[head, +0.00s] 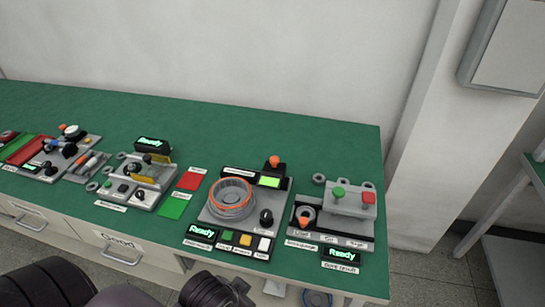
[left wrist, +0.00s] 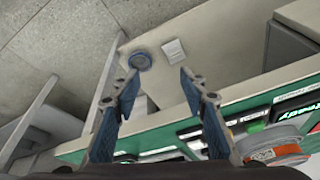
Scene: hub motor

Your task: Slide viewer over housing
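The round grey housing (head: 231,203) with an orange ring around its top sits on a grey station plate in the head view. A round grey part with orange, likely the same housing, is at the lower right of the left wrist view (left wrist: 272,148). A dark block with an orange knob (head: 273,168) and a lit green display stands behind and right of the housing; it may be the viewer, but I cannot be sure. My left gripper (left wrist: 160,76) is open and empty, off the table's front edge. My right gripper is not in view.
The green table (head: 330,140) holds several stations. A grey fixture (head: 350,202) with green and red knobs stands right of the housing. Red (head: 190,181) and green (head: 172,207) pads lie left. A blue ring (head: 317,298) sits below the front edge. The table's back strip is clear.

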